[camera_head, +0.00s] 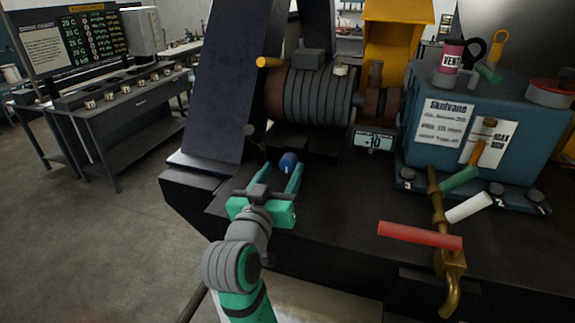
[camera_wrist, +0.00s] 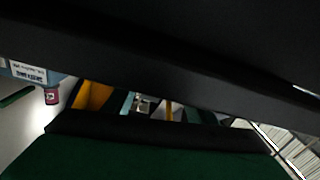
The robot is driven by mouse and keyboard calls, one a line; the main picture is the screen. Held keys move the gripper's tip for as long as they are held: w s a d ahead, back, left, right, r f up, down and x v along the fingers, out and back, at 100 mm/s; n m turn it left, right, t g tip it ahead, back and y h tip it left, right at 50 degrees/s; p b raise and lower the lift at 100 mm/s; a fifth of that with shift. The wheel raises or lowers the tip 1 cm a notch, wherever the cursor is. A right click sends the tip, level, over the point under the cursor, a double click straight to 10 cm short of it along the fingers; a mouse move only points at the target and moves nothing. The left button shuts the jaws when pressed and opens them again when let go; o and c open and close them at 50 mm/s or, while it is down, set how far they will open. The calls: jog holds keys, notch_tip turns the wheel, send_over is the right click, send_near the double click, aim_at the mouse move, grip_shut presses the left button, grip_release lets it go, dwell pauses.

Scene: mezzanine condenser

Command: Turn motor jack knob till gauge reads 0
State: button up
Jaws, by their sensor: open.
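The blue knob (camera_head: 288,162) sits low in front of the grey ribbed motor (camera_head: 318,98), on the dark bench. My gripper (camera_head: 281,174) is open, its two green fingers pointing at the knob. The knob shows between the fingertips, nearer the right one; I cannot tell if either finger touches it. The gauge (camera_head: 373,141) is a small pale display right of the motor. It shows 10, with a mark before it too small to read surely. In the wrist view, dark shapes hide most of the scene, and I cannot make out the knob there.
A blue pump box (camera_head: 487,105) with paper labels stands on the right. In front of it, a brass pipe (camera_head: 438,215) and red lever (camera_head: 420,236) stick out. A dark slanted panel (camera_head: 222,80) rises at left. Floor is clear at lower left.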

aim_at(287, 167)
jog(key=shift+d+x, duration=0.15)
jog(key=shift+x, duration=0.75)
jog(key=shift+d+x, duration=0.15)
jog(key=shift+x, duration=0.75)
jog(key=shift+s, duration=0.1)
jog(key=c, duration=1)
jog(key=shift+a+m, duration=0.15)
jog(key=shift+m, duration=0.85)
jog(key=shift+c, duration=0.2)
jog(key=shift+m, duration=1.3)
jog(key=o, duration=1)
jog(key=shift+o, duration=0.2)
